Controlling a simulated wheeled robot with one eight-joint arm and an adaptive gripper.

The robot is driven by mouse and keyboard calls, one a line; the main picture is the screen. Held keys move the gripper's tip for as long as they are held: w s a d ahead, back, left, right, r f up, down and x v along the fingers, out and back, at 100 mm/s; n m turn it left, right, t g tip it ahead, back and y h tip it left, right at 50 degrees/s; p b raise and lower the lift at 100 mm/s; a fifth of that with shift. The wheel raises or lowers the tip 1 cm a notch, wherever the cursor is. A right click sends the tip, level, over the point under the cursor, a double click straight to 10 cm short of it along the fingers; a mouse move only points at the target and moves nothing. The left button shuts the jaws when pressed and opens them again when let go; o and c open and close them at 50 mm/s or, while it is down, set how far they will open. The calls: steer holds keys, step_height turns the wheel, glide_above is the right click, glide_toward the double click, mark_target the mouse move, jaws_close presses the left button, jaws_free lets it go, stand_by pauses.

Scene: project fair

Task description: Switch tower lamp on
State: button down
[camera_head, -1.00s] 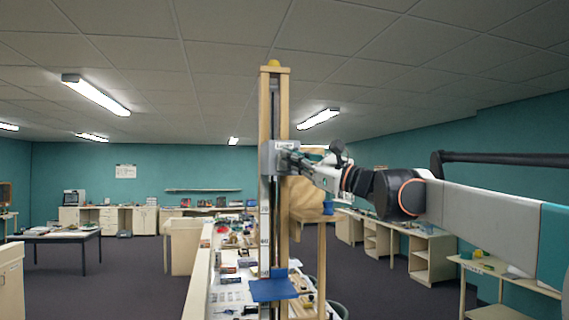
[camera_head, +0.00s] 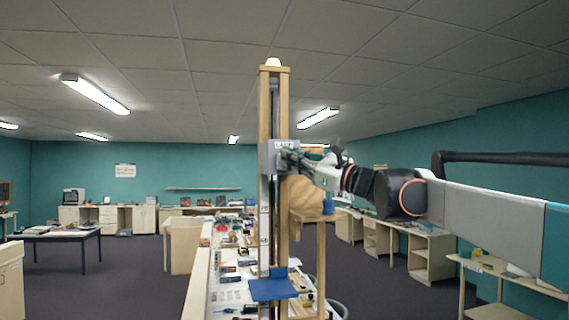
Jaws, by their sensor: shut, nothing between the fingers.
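The tall wooden tower (camera_head: 264,110) stands upright in the middle of the head view. Its lamp (camera_head: 273,62) sits on top and looks bright, pale white-yellow. A grey box with a small label (camera_head: 270,157) is fixed on the tower at mid height. My gripper (camera_head: 287,155) is at the right side of this box, with its tips against or very close to it. The fingers look shut with nothing held. The switch itself is too small or hidden behind the fingers to make out.
A blue platform (camera_head: 272,289) juts out low on the tower. A long bench (camera_head: 197,285) with many small items runs behind it. A dark table (camera_head: 60,238) stands at the left and pale desks (camera_head: 425,250) line the right wall. Open floor lies at the left.

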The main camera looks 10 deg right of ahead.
steer(key=s, duration=0.6)
stand_by(0.4)
steer(key=shift+s, duration=0.2)
